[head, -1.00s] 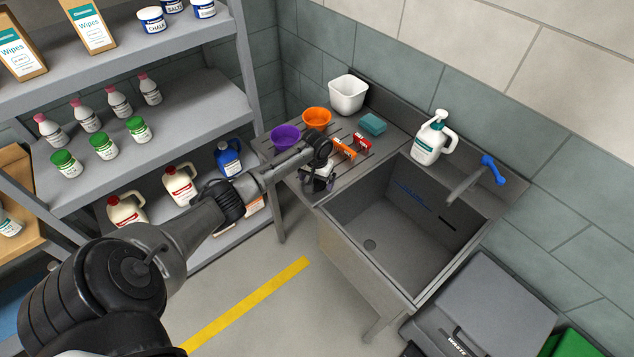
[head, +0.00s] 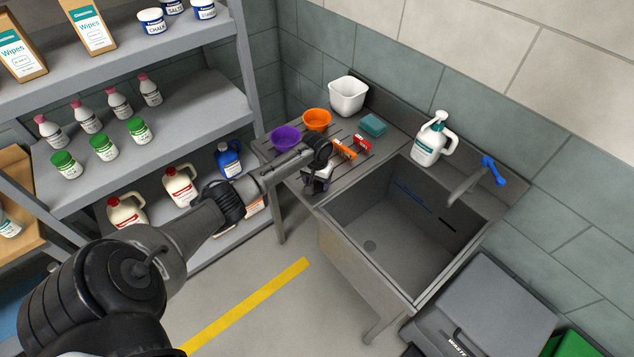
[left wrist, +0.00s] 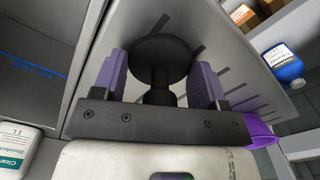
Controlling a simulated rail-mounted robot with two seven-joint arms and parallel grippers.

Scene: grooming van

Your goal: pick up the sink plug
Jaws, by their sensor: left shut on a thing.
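The sink plug (left wrist: 163,52) is a black disc with a short stem, seen between my left gripper's purple finger pads (left wrist: 160,85) in the left wrist view. My left gripper (head: 314,187) is shut on it. In the head view the gripper is at the near left part of the drainboard (head: 345,170), beside the sink basin (head: 385,235). The plug is too hidden by the gripper to make out in the head view. My right gripper is not in view.
A purple bowl (head: 285,138), an orange bowl (head: 317,119), a white tub (head: 348,95), a teal sponge (head: 374,125) and orange and red items (head: 362,143) sit nearby on the drainboard. A pump bottle (head: 430,140) and a blue-handled tap (head: 490,170) stand behind the basin.

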